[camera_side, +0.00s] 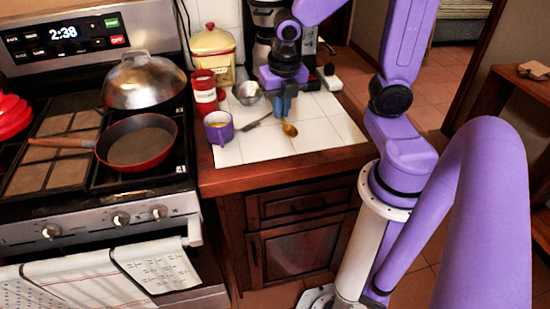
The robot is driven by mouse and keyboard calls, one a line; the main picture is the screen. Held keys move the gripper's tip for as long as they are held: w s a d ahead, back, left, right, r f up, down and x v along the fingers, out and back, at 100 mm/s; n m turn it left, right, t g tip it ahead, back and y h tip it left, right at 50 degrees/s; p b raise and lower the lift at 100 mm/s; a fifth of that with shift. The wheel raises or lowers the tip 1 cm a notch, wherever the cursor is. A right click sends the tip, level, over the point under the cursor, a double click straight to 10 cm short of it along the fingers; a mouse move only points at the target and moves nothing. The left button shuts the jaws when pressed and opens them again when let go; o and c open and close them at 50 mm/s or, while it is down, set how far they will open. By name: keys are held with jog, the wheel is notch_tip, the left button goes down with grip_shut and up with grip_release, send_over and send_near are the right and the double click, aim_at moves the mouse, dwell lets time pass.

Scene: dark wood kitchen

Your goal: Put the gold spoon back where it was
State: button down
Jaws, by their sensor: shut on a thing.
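The gold spoon (289,129) shows its bowl just below my gripper (283,111), over the white tiled counter (320,135). My gripper points down and is shut on the spoon; its handle is mostly hidden behind the fingers. I cannot tell whether the bowl touches the tiles. A purple mug (219,137) with something yellowish inside stands to the left, near the counter's left edge. A dark grey utensil (257,121) lies on the tiles between the mug and my gripper.
A metal bowl (247,93), a red canister (205,92) and a yellow-and-red jar (213,57) stand behind and left. A coffee maker (265,15) is at the back. The stove with a red pan (142,145) is at left. Tiles right of the spoon are clear.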

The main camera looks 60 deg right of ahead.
jog(key=s+d+m, duration=0.1)
jog(key=s+d, duration=0.1)
jog(key=s, duration=0.5)
send_over(270, 145)
jog(key=s, duration=0.1)
jog(key=shift+g, duration=0.3)
jog(key=f, duration=0.9)
jog(key=shift+s+a+f, duration=0.1)
jog(key=shift+a+f, duration=0.15)
jog(key=shift+f, duration=0.15)
jog(key=shift+w+f, duration=0.4)
jog(key=shift+f, duration=0.05)
jog(key=shift+w+f, duration=0.1)
jog(key=shift+f, duration=1.55)
jog(key=shift+f, duration=0.1)
jog(key=c, duration=1.2)
grip_release()
jog(key=shift+c, duration=0.2)
